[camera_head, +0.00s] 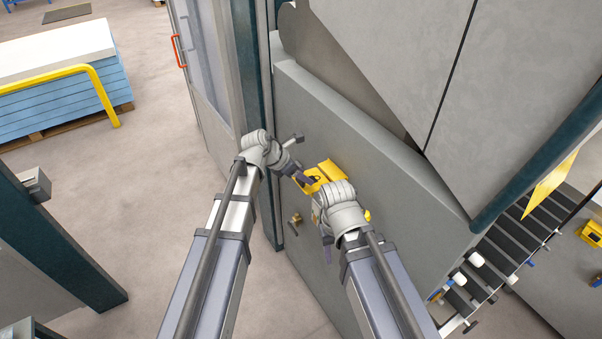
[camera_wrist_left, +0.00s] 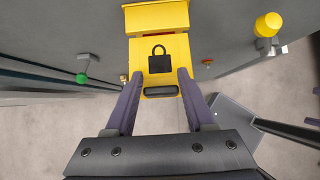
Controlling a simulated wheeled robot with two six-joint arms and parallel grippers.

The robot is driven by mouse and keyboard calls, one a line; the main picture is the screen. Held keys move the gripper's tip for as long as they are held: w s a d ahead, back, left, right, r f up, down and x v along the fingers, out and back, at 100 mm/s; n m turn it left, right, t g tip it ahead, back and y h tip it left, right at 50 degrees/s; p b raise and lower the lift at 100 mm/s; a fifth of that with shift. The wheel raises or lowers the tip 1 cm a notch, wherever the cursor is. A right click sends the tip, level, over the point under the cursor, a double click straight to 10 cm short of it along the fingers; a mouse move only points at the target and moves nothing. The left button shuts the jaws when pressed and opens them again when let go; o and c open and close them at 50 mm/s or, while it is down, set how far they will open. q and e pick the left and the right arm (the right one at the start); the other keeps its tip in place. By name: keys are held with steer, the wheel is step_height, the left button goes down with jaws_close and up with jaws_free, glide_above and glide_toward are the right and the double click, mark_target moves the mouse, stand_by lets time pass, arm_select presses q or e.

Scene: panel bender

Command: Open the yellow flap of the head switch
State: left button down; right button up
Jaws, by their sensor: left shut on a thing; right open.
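The head switch (camera_head: 329,170) is a yellow box on the grey machine panel, partly hidden by my grippers in the head view. In the left wrist view its yellow housing (camera_wrist_left: 157,17) is at the top. The yellow flap (camera_wrist_left: 178,51) is below it, with a black padlock symbol and a dark slot or grip near its lower edge. My left gripper (camera_wrist_left: 158,80) is shut on the flap, one finger at each side of its lower part; it also shows in the head view (camera_head: 301,179). My right gripper (camera_head: 325,240) is open, lower down and close to the panel.
A small brass-coloured knob (camera_head: 295,219) sticks out of the panel left of my right gripper. A yellow round knob (camera_wrist_left: 268,24) and a green-tipped part (camera_wrist_left: 82,78) flank the switch in the wrist view. Open floor (camera_head: 150,190) lies to the left.

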arm_select(q)
steer(key=shift+d, duration=0.1)
steer(key=c, duration=0.7)
jaws_free()
steer(key=o, duration=0.5)
steer(key=shift+w+d+f, duration=0.15)
steer(key=shift+c, duration=0.2)
steer(key=shift+a, duration=0.2)
steer(key=p+v, duration=0.2)
steer(key=shift+r, duration=0.45)
steer(key=s+a, duration=0.7)
steer(key=a, duration=0.3)
steer(key=shift+s, duration=0.3)
arm_select(e)
step_height(320, 180, up, 2)
steer(key=shift+w+r, duration=0.1)
steer(key=shift+c, duration=0.2)
